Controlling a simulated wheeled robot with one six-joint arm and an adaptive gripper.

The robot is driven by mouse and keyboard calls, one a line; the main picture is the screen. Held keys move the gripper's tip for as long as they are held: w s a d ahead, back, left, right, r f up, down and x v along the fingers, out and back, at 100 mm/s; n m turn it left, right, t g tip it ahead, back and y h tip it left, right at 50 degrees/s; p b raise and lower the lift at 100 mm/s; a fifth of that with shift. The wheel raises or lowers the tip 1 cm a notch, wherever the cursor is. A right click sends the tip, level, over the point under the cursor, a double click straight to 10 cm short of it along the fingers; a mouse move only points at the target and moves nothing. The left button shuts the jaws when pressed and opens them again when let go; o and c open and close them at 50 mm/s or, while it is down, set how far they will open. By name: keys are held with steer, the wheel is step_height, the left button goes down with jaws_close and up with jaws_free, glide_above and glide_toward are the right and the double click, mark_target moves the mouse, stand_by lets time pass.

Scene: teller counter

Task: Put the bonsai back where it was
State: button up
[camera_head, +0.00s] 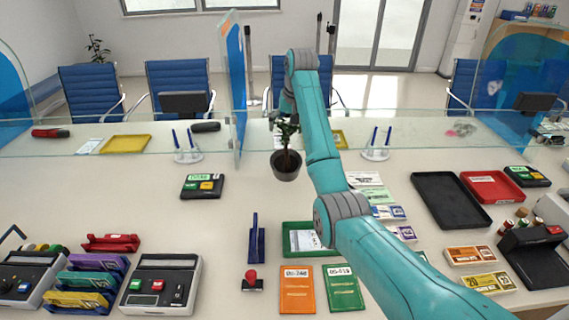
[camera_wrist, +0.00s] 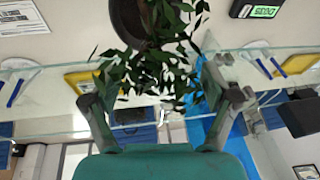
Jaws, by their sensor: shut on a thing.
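The bonsai is a small leafy green plant in a dark round pot (camera_head: 286,167), upright over the pale counter just in front of the glass screen. In the wrist view my gripper's two fingers (camera_wrist: 160,95) stand either side of the green leaves (camera_wrist: 165,70), shut on the plant; the leaves hide the exact grip. The pot (camera_wrist: 130,22) shows at the top of that view. I cannot tell whether the pot touches the counter.
The glass screen (camera_head: 80,139) runs behind, with an upright blue divider (camera_head: 236,85) left of the plant. A black tray (camera_head: 450,199) and red tray (camera_head: 492,187) lie right. Bare counter (camera_head: 235,205) shows left of the pot.

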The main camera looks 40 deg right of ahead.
mark_target(286, 149)
steer(key=shift+f, duration=4.25)
steer(key=o, duration=1.6)
steer(key=shift+f, duration=0.15)
